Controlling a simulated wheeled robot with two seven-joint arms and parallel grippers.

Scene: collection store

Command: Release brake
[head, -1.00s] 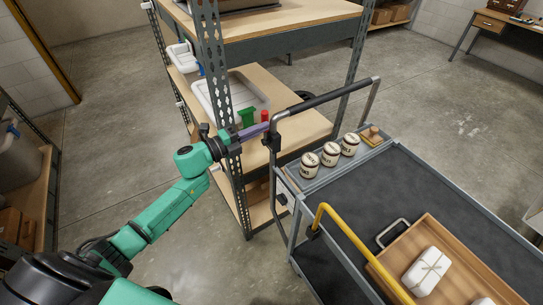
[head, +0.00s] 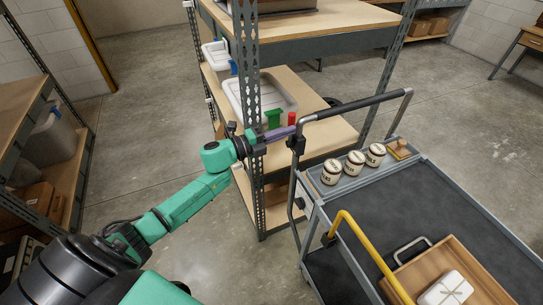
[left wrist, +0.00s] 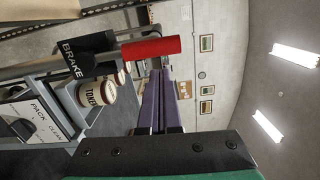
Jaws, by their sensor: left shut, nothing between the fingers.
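The trolley's brake lever has a red grip (head: 292,118), standing up at the left end of the push handle. In the left wrist view the red grip (left wrist: 151,48) sticks out of a black block lettered BRAKE (left wrist: 88,54). My left gripper (head: 294,131) has purple fingers, shut and empty, with their tips close to the lever just below the red grip. In the left wrist view the fingers (left wrist: 158,75) appear beside the red grip; I cannot tell whether they touch it. My right gripper is in neither view.
The grey trolley (head: 420,215) carries several labelled jars (head: 354,162), a yellow bar (head: 362,245) and a wooden tray (head: 430,262) with a white parcel (head: 447,289). A metal shelf rack (head: 248,60) stands close behind my left gripper.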

